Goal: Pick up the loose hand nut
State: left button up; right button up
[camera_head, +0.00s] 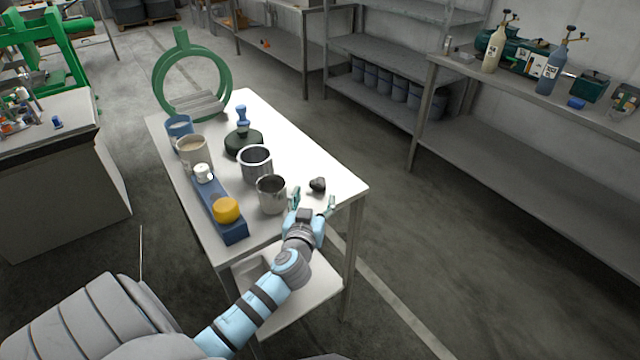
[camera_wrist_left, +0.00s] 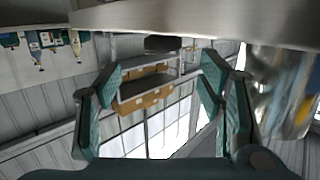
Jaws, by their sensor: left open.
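The loose hand nut (camera_head: 318,184) is a small dark lobed piece lying on the white table (camera_head: 320,170) near its right corner. My left gripper (camera_head: 314,199) is open and empty at the near side of the nut, its two fingers spread apart and pointing toward it. In the left wrist view, which looks upside down, the open fingers (camera_wrist_left: 160,75) stand either side of a dark shape (camera_wrist_left: 162,43) at the table edge, seemingly the nut. No contact shows. My right gripper is not in view.
A steel cup (camera_head: 271,195) stands close to the left finger, with another steel pot (camera_head: 255,163) behind it. A blue tray (camera_head: 232,231) bears a yellow-topped piece (camera_head: 226,210).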

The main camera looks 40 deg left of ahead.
aim_at(317, 187)
pick_arm(q)
jog(key=x, duration=0.6)
jog(key=shift+w+a+f, duration=0.15)
jog(key=shift+w+f, duration=0.05)
jog(key=shift+f, duration=0.05)
jog(key=shift+s, duration=0.1)
jog(key=shift+c, duration=0.2)
jog(key=shift+r, duration=0.1)
jog(key=shift+c, duration=1.4)
jog(key=c, duration=0.9)
jog(key=shift+r, duration=0.1)
